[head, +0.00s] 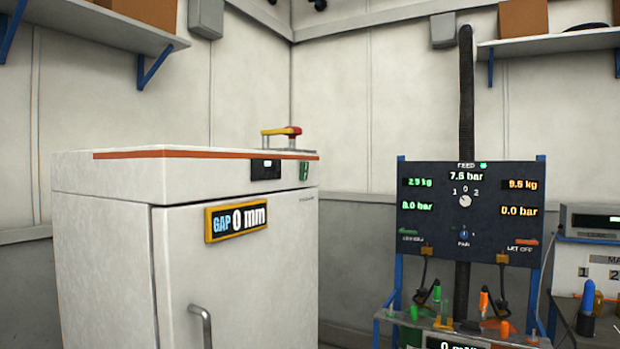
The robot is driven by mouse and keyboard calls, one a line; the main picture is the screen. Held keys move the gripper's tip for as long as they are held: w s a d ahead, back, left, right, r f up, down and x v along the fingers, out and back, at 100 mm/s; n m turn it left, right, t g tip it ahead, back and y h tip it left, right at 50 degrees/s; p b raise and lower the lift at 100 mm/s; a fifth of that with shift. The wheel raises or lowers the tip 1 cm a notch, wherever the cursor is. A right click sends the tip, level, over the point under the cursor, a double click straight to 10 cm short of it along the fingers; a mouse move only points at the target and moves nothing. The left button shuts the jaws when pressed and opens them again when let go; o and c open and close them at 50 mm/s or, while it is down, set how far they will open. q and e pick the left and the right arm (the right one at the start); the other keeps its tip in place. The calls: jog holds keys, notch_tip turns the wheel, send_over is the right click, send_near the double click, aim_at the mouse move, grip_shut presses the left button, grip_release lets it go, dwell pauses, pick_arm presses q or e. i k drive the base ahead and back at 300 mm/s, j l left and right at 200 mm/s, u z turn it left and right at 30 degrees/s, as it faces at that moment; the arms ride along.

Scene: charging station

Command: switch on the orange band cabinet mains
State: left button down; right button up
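The white cabinet with the orange band (115,154) stands at the left and centre of the head view. Its door is closed against the body, with a grey handle (201,322) low on the front. A sign reading "GAP 0 mm" (236,219) is on the door. A small dark display (266,170) and a small green part (304,171) sit on the upper front strip. I cannot tell whether the green part is a switch. Neither of my grippers is in view.
A dark gauge panel (420,240) with lit readings stands at the right, above a bench (395,316) with green and orange tools. A grey device (590,220) is at the far right. Shelves (110,25) hang on the walls. A gap separates cabinet and panel.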

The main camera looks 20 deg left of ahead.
aim_at(305, 165)
jog(key=i+l+u, duration=0.35)
jog(key=i+l, duration=0.15)
jog(key=i, duration=0.4)
jog(key=i+l+u, duration=0.4)
jog(key=i+l, duration=0.35)
jog(key=i+l+u, duration=0.35)
jog(key=i+l, duration=0.4)
jog(key=l, duration=0.2)
